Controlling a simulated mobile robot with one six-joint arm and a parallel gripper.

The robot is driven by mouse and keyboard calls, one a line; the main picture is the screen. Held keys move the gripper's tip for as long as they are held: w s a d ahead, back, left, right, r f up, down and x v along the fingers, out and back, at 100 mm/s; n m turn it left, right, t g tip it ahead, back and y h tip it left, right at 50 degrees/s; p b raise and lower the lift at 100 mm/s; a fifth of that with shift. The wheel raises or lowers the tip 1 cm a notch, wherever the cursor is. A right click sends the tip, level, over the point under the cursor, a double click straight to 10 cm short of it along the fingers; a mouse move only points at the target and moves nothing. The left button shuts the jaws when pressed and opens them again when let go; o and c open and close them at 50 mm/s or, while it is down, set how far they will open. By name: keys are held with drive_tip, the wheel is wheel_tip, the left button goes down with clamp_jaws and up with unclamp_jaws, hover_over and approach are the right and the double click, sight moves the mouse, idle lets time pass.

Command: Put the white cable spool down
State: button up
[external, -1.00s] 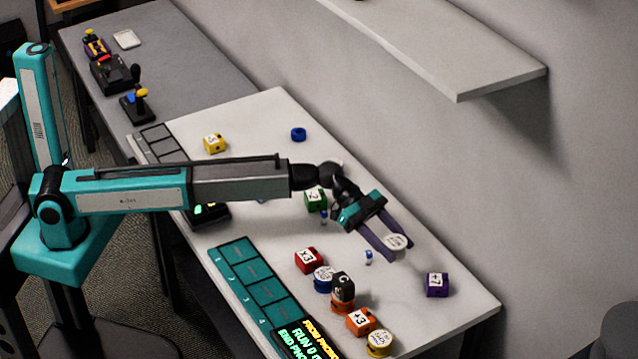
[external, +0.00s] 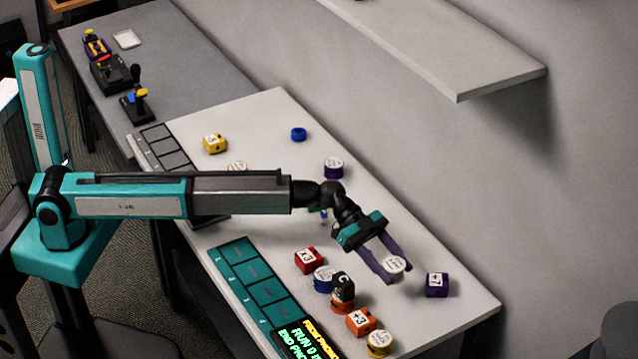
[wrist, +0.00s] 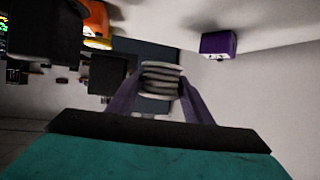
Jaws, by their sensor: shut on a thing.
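The white cable spool (external: 394,264) is held between the two purple fingers of my gripper (external: 390,268), near the right end of the white table. In the wrist view the spool (wrist: 161,80) shows as a stack of pale discs between the fingers of my gripper (wrist: 160,90). My gripper is shut on it. I cannot tell whether the spool's underside touches the table.
A purple +7 cube (external: 437,284) stands just right of the spool. A red cube (external: 309,260), an orange +3 cube (external: 360,321) and a yellow spool (external: 379,344) stand nearer the front. A teal slotted board (external: 255,281) lies to the left. The table (external: 455,315) is bare at the right corner.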

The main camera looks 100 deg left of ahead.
hover_over(389, 298)
drive_tip(key=shift+a+f+p, duration=0.1)
drive_tip(key=shift+f+p, duration=0.3)
drive_tip(key=shift+f, duration=1.65)
drive_tip(key=shift+f+p, duration=0.55)
drive_tip(key=shift+f, duration=1.3)
drive_tip(key=shift+f, duration=0.15)
drive_tip(key=o, duration=1.1)
drive_tip(key=shift+r, duration=0.25)
